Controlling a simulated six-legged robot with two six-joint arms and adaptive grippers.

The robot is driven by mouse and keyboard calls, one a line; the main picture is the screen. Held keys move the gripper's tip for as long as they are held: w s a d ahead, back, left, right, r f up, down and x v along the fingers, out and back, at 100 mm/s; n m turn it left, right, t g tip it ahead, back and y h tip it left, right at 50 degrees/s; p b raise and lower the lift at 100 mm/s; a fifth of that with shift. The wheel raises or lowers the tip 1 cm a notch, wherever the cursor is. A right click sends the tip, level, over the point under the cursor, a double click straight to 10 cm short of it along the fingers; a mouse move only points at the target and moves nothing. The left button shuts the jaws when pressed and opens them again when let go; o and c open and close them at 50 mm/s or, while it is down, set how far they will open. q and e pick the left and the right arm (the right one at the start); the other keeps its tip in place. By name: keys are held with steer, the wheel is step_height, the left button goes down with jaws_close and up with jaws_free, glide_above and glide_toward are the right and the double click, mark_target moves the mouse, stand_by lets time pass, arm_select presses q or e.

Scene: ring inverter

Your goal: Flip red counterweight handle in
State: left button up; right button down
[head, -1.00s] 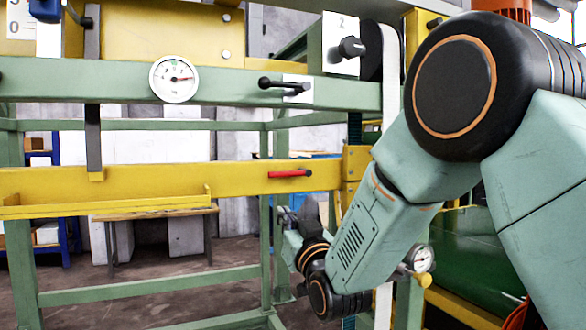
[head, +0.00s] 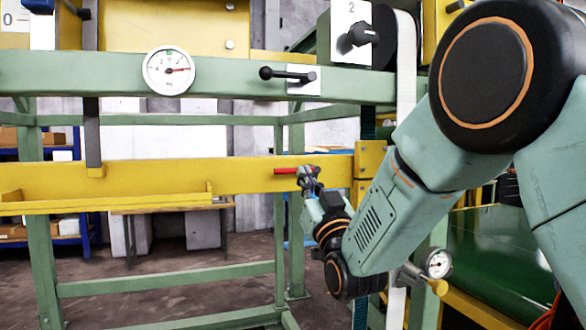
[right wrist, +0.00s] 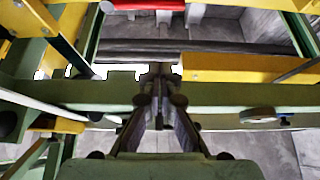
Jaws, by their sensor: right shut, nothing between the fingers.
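The red handle (head: 285,171) lies level along the front of the yellow beam (head: 150,178), near its right end, in the head view. Its right end is hidden behind my right gripper (head: 309,176). My right gripper is shut and empty, right at the handle; I cannot tell whether it touches it. In the right wrist view, the shut fingers (right wrist: 158,72) point away from the camera. My left gripper is not in view.
A green crossbar (head: 225,80) above carries a round gauge (head: 168,70) and a black lever (head: 287,74). A black knob (head: 362,34) on a white plate is at the upper right. A second gauge (head: 438,264) sits below my right arm. The frame is open below the beam.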

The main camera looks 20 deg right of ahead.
mark_target(293, 169)
steer(key=p+x, duration=0.3)
steer(key=x, duration=0.7)
steer(key=f, duration=0.2)
steer(key=f+p, duration=0.1)
steer(key=f, duration=0.1)
steer(key=shift+w+d, duration=0.15)
steer(key=shift+w, duration=0.25)
